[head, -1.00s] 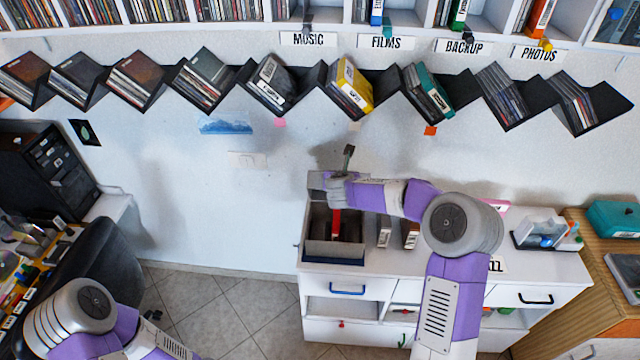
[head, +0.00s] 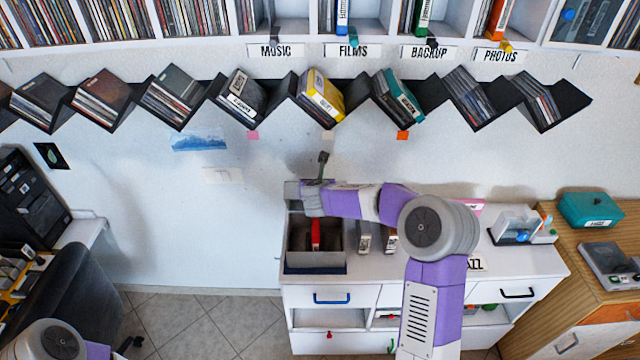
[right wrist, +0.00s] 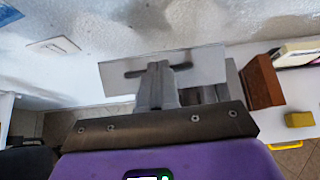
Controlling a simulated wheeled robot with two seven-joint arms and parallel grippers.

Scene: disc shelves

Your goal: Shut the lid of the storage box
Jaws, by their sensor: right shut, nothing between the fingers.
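The storage box (head: 315,268) is a dark open-topped box at the left end of the white cabinet. Its inside shows, with a red item (head: 316,234) in it, so the lid is not down. My right gripper (head: 296,190) is at the box's back edge; it is shut and empty. In the right wrist view its fingers (right wrist: 157,78) are in front of a flat grey panel (right wrist: 205,64), which looks like the raised lid. I cannot tell whether they touch it. My left gripper is out of view; only part of that arm shows at bottom left.
The white cabinet top (head: 520,262) holds upright cases (head: 364,238) right of the box and a white organiser (head: 515,225). A zigzag disc shelf (head: 285,95) runs along the wall above. A black chair (head: 75,295) stands at left; the tiled floor (head: 190,325) between is open.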

